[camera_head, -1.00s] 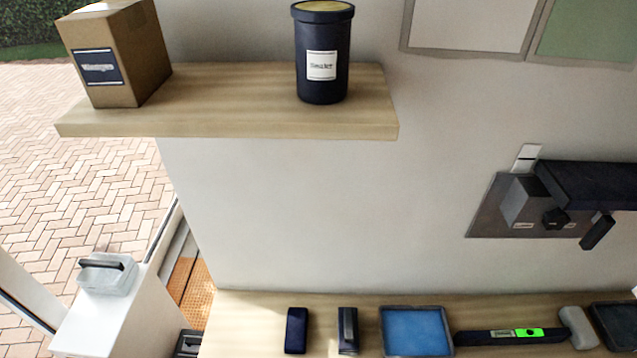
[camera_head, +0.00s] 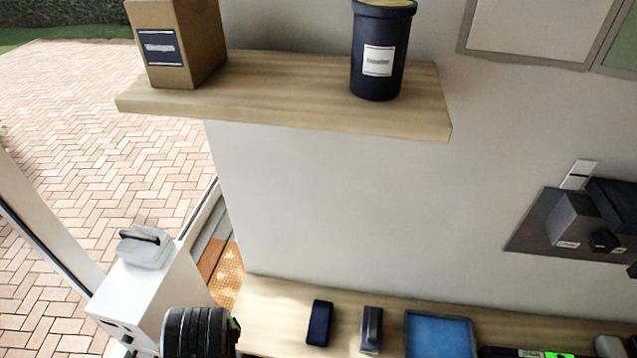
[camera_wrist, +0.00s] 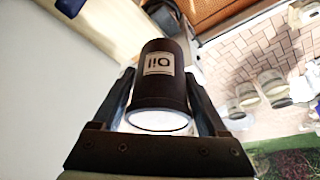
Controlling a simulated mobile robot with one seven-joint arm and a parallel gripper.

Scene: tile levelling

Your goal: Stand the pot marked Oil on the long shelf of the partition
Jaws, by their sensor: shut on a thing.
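The dark pot marked Oil (camera_wrist: 160,82) fills the middle of the wrist view, its label upside down in the picture. My gripper (camera_wrist: 158,95) is shut on it, with a finger on each side. A pale wooden shelf (camera_head: 280,112) juts from the white partition (camera_head: 350,200) in the head view. A second wooden surface (camera_head: 265,318) runs along the partition lower down. Neither the Oil pot nor my gripper's fingers can be made out in the head view.
The upper shelf bears a cardboard box (camera_head: 178,45) at left and a dark labelled pot (camera_head: 382,50) at right, with bare wood between. The lower surface carries a dark block (camera_head: 320,323), another small dark item (camera_head: 371,330) and a blue tray (camera_head: 412,318).

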